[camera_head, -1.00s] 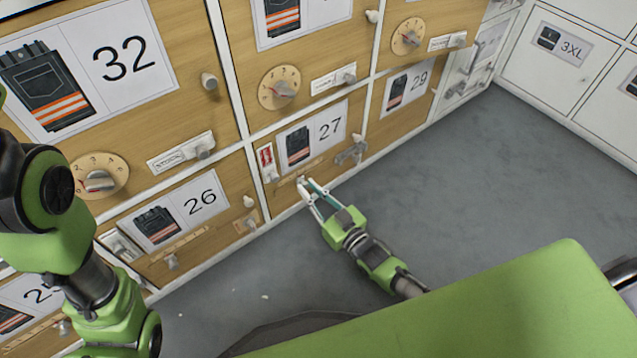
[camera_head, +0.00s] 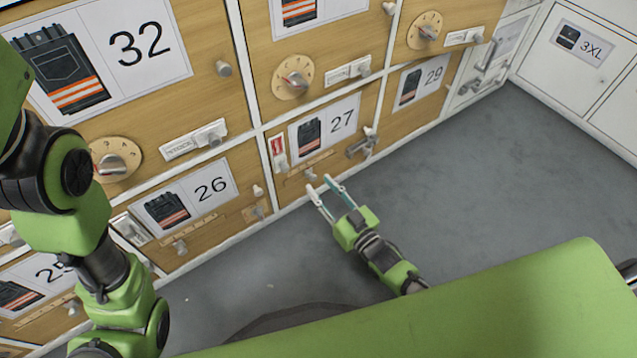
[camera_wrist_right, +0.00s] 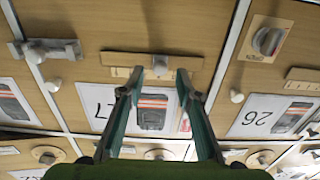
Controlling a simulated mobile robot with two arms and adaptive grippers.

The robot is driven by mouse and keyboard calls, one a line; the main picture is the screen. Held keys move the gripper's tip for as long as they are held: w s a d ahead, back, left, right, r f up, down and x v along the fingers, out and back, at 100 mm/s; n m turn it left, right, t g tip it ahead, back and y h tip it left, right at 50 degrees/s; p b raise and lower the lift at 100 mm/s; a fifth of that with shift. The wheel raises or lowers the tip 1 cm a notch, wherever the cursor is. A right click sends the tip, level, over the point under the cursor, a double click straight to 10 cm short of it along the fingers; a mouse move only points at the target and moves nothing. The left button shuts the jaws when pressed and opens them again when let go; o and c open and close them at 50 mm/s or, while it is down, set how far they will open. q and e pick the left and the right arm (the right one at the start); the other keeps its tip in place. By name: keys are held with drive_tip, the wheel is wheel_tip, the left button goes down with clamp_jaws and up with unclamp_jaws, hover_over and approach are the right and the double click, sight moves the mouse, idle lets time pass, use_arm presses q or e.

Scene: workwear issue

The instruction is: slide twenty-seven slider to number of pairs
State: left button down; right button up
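The drawer front numbered 27 (camera_head: 342,122) carries a pale slider strip with a small grey slider knob (camera_head: 310,174) low on it. The strip (camera_wrist_right: 122,59) and the knob (camera_wrist_right: 160,66) also show in the right wrist view, where the knob appears between the fingertips, right of the strip's middle. My right gripper (camera_head: 319,185) is open, its two fingers pointing at the knob with a small gap in the head view. In the right wrist view the gripper (camera_wrist_right: 160,74) appears empty. The strip's marks are too small to read. My left gripper is out of view.
A dial (camera_head: 293,78) is above. Grey floor (camera_head: 480,170) is free to the right.

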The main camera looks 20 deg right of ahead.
drive_tip(key=v, duration=0.9)
drive_tip(key=shift+s, duration=0.35)
drive_tip(key=shift+s+d, duration=0.1)
drive_tip(key=shift+d, duration=0.05)
